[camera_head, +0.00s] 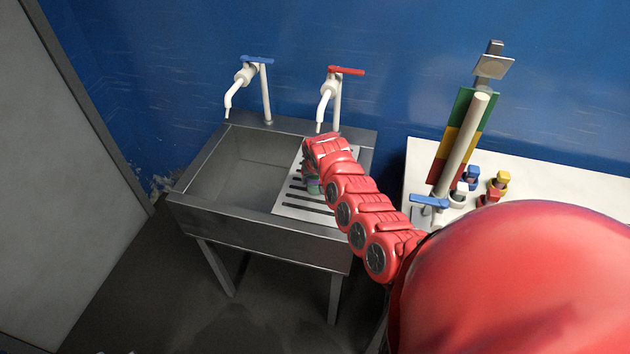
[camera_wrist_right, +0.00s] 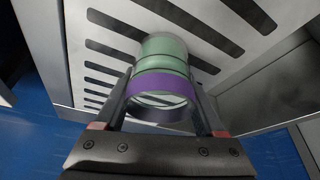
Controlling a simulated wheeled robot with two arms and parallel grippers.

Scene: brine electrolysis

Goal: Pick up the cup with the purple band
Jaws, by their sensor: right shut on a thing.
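The cup with the purple band (camera_wrist_right: 163,85) is pale green and see-through, and fills the middle of the right wrist view. My right gripper (camera_wrist_right: 163,112) is shut on it, one finger on each side of the band. The cup's base lies toward the slotted white drainboard (camera_wrist_right: 88,62); I cannot tell whether it touches. In the head view my right arm mostly hides the gripper, and only a bit of the cup (camera_head: 314,186) shows beside it, over the drainboard (camera_head: 291,205). My left gripper is not in view.
A steel sink (camera_head: 255,235) has its basin left of the drainboard. Two white taps, with a blue lever (camera_head: 257,59) and a red lever (camera_head: 346,71), stand behind. At right, a white table (camera_head: 420,165) holds a coloured column (camera_head: 460,140) and several small coloured-cap items.

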